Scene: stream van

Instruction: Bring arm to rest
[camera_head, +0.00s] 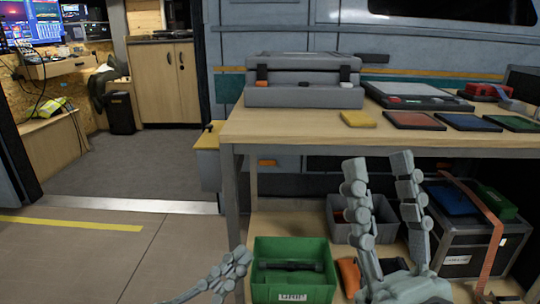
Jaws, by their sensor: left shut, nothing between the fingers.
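My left gripper (239,255) is low at the bottom centre of the head view, beside the green bin. Its fingers are together and nothing shows between them. My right gripper (379,163) points up in front of the workbench, with its two fingers spread wide and nothing between them. It partly hides the bench's front edge and the lower shelf.
The wooden workbench (290,126) carries a grey case (303,95), a yellow pad (358,119) and coloured mats. Below are a green bin (292,294), a grey bin (383,212) and a strapped black case (462,246). Open floor (90,262) lies left.

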